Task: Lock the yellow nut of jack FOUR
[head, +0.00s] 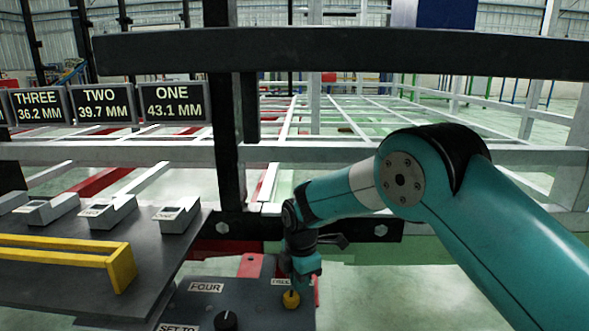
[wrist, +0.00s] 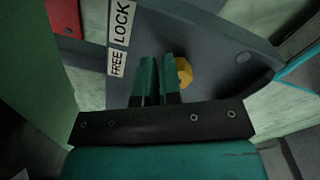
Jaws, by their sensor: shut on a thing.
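The panel of jack FOUR (head: 255,312) is at the bottom centre of the head view, with its FOUR label (head: 206,287) at the left. The yellow nut (head: 291,300) stands on this panel beside a small label, partly cut off behind my gripper. My gripper (head: 293,284) points down at the nut from above. In the wrist view my gripper's teal fingers (wrist: 158,80) are close together and shut on the yellow nut (wrist: 184,73), whose visible part shows right of them. The grip itself is hidden. FREE (wrist: 117,63) and LOCK (wrist: 124,23) labels lie left of the fingers.
A black knob (head: 226,320) is left of the nut on the panel. A yellow rail (head: 120,268) edges the dark shelf at left. Displays ONE (head: 173,103), TWO (head: 100,105) and THREE (head: 37,107) read 43.1, 39.7 and 36.2 MM. Chassis beams (head: 330,153) cross behind my arm.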

